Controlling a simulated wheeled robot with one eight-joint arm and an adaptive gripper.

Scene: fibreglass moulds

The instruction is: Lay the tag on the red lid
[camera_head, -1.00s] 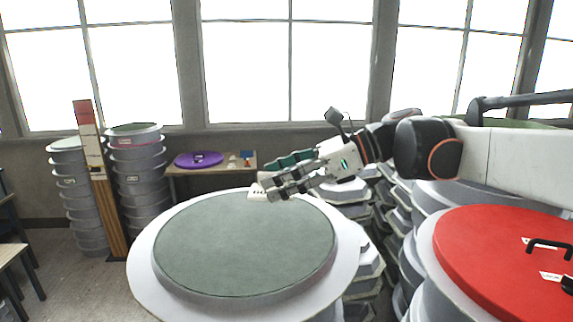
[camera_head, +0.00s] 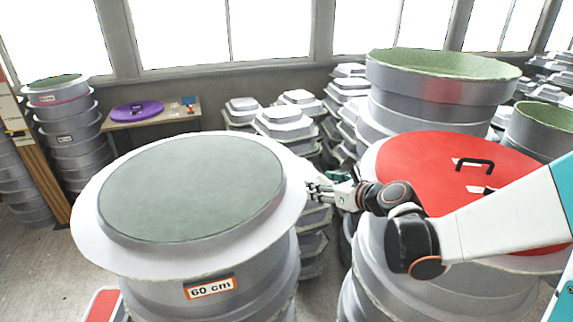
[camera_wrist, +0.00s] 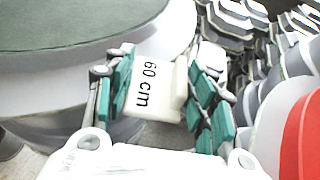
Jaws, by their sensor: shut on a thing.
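A white tag (camera_wrist: 152,90) marked "60 cm" is held between the teal finger pads of my gripper (camera_wrist: 160,95) in the wrist view. In the head view my gripper (camera_head: 318,188) is at the right rim of the green-topped mould, left of the red lid. The tag is too small to make out there. The red lid (camera_head: 420,160) lies on a large grey mould at the right, with a black handle (camera_head: 474,164) and white labels on it. My arm hides part of the lid. In the wrist view only the lid's edge (camera_wrist: 304,145) shows at the right.
The grey mould with a flat green top (camera_head: 195,185) stands at left, with a "60 cm" label (camera_head: 210,288) on its side. Stacked moulds (camera_head: 285,125) fill the gap behind. A tall green-rimmed mould (camera_head: 440,95) stands behind the red lid. A purple lid (camera_head: 140,111) lies on a far table.

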